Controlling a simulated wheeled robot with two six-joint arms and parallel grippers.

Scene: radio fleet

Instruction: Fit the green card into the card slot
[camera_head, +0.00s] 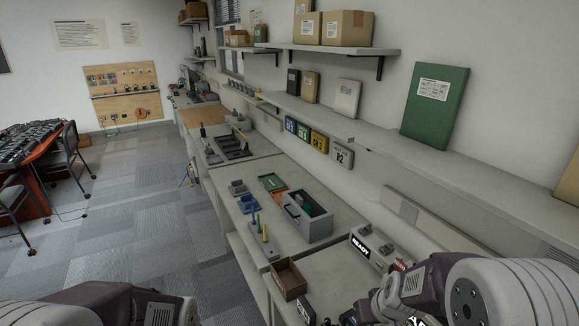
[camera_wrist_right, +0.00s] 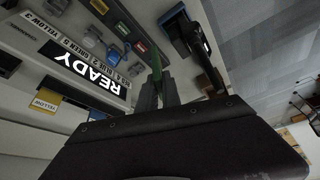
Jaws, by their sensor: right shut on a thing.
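In the right wrist view, the two dark fingers of my right gripper (camera_wrist_right: 158,94) are shut on a narrow green piece, the green card (camera_wrist_right: 157,64), seen nearly edge-on. The grey device with the lit READY display (camera_wrist_right: 95,78) lies to the left of the fingers. A printed strip of colour names and numbers (camera_wrist_right: 85,45) runs beside the display. I cannot make out which opening is the card slot. The READY device (camera_head: 365,244) also shows in the head view, at the front of the bench. My left gripper is out of view.
A brown open box (camera_head: 289,279) stands left of the READY device. A wall shelf (camera_head: 440,170) runs above the bench.

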